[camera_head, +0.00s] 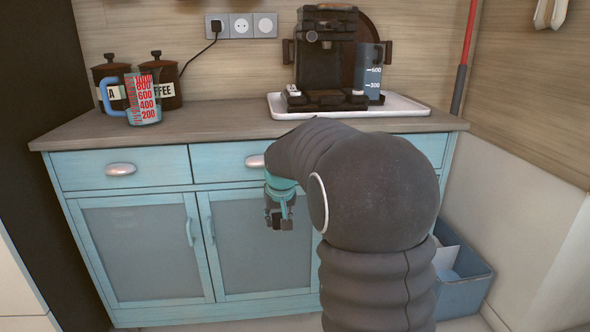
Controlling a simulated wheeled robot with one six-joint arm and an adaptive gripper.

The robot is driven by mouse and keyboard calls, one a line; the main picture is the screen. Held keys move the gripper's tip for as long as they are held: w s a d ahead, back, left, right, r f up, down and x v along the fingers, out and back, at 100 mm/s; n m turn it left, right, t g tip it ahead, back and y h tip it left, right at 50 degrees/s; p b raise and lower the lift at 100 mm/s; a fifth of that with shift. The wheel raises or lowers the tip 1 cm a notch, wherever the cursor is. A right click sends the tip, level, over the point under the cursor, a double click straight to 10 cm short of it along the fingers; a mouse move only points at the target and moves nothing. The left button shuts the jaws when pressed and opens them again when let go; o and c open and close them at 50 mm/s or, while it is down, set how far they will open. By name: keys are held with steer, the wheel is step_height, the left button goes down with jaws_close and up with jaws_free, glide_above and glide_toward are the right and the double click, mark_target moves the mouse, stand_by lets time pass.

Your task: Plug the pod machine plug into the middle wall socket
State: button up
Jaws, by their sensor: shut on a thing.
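The wall socket strip (241,26) is a grey plate with three places in a row. Its middle socket (241,26) is white and empty. A black plug (216,25) sits in the left place, its cord running down behind the canisters. The dark pod machine (325,55) stands on a white tray on the counter, right of the sockets. My gripper (279,222) points down in front of the blue cabinet, below the counter edge. It is shut on a small dark thing between its fingertips. Whether this is the pod machine plug I cannot tell; no cord shows.
A measuring cup (143,97) and two dark canisters (166,80) stand at the counter's left. A tray (405,104) carries the machine and a grey jug (368,72). The counter (225,115) is clear below the sockets. A blue bin (462,290) stands at right.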

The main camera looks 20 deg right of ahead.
steer(key=s+a+f, duration=0.1)
steer(key=a+f, duration=0.2)
steer(key=f, duration=0.4)
steer(key=s+a+f+n, duration=0.1)
steer(key=s+a+f, duration=0.1)
steer(key=f, duration=0.5)
steer(key=s+a+f+n, duration=0.1)
steer(key=a+f, duration=0.4)
steer(key=f, duration=0.3)
steer(key=shift+s+y, duration=0.4)
steer(key=shift+d+f, duration=0.1)
steer(key=shift+d, duration=0.05)
